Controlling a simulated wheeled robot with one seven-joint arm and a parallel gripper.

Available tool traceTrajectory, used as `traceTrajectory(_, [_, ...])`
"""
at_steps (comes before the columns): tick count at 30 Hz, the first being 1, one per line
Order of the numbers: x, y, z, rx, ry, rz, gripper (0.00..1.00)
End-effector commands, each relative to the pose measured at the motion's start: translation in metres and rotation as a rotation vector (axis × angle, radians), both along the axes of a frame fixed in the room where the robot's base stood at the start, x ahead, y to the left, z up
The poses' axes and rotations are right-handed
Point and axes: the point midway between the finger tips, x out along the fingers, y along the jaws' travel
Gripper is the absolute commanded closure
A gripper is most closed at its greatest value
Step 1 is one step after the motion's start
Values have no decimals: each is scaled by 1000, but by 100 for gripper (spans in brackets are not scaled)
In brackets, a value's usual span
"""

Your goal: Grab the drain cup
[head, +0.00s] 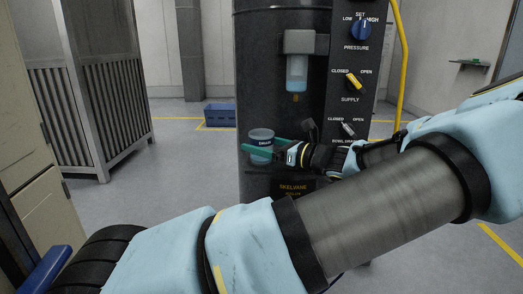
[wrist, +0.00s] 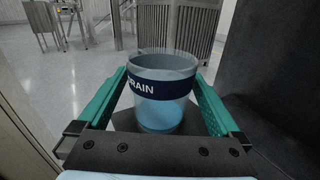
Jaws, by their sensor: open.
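The drain cup (head: 261,143) is a clear bluish cup with a dark band at the front of the dark machine. In the wrist view the drain cup (wrist: 162,97) stands upright between my fingers, and its band reads "RAIN". My gripper (head: 272,148) reaches in from the right with green fingers. In the wrist view my gripper (wrist: 160,95) is open, with one finger on each side of the cup. The left finger looks close to the cup wall; whether either finger touches it I cannot tell.
The dark machine (head: 280,80) carries a blue pressure knob (head: 361,30), a yellow supply lever (head: 354,81) and a lower lever (head: 348,129). A small clear bowl (head: 297,70) hangs above the cup. A blue crate (head: 220,115) sits on the floor behind. A slatted cabinet (head: 95,90) stands left.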

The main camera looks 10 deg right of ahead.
Motion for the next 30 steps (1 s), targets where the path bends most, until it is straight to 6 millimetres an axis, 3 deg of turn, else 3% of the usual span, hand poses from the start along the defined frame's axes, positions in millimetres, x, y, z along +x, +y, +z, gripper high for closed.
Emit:
traceTrajectory(2, [0,0,0,0,0,0,3])
traceTrajectory(21, [0,-1,0,0,0,-1,75])
traceTrajectory(30, [0,-1,6,-2,-1,-1,75])
